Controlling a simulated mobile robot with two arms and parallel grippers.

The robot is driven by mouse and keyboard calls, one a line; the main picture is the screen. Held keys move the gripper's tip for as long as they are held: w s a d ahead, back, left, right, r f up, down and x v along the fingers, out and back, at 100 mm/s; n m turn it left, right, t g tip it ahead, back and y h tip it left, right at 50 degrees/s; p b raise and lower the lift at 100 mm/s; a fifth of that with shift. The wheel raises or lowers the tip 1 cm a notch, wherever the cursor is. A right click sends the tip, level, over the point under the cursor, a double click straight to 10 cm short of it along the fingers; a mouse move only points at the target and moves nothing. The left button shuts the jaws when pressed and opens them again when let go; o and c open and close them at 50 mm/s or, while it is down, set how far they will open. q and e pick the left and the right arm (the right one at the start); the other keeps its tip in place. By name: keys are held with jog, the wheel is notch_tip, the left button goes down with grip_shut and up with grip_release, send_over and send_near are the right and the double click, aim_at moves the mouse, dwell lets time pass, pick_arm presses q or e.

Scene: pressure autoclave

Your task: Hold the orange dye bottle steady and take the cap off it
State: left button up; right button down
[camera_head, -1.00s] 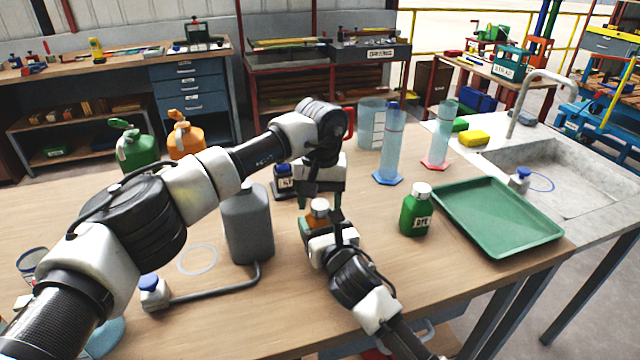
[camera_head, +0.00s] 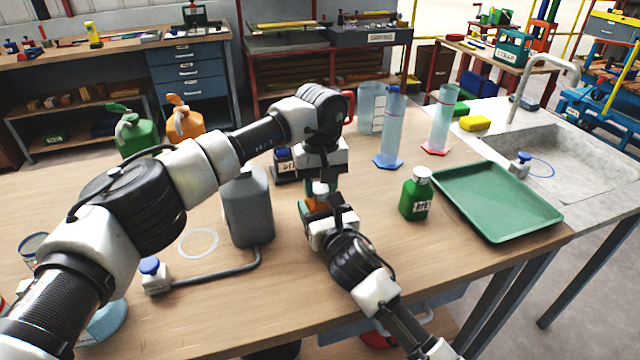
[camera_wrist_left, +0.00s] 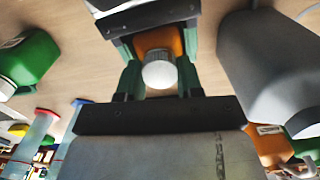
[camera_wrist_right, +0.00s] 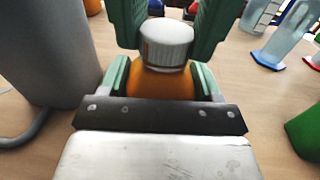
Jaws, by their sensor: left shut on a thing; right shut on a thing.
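The orange dye bottle (camera_wrist_right: 160,84) stands upright on the workbench, mostly hidden by my grippers in the head view. Its ribbed white cap (camera_wrist_right: 166,42) is on its neck and also shows in the left wrist view (camera_wrist_left: 160,72). My right gripper (camera_head: 316,212) is shut on the bottle's body, low and from the front. My left gripper (camera_head: 321,183) points down from above, its green fingers on both sides of the cap and shut on it. The finger contact itself is partly hidden.
A grey jug (camera_head: 248,212) with a spout stands close left of my grippers. A green bottle (camera_head: 415,199) and green tray (camera_head: 500,202) are to the right. Two measuring cylinders (camera_head: 390,130) (camera_head: 440,120) stand behind. Bench between jug and green bottle is mostly taken by my arms.

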pick_arm(q)
jog(key=n, duration=0.6)
pick_arm(e)
jog(key=shift+f, duration=0.1)
pick_arm(q)
jog(key=n, duration=0.6)
jog(key=shift+n, duration=0.3)
jog(key=n, duration=1.2)
jog(key=shift+r, duration=0.1)
jog(key=n, duration=0.6)
jog(key=shift+n, duration=0.3)
jog(key=n, duration=1.9)
jog(key=shift+r+n, duration=0.1)
jog(key=shift+n, duration=0.2)
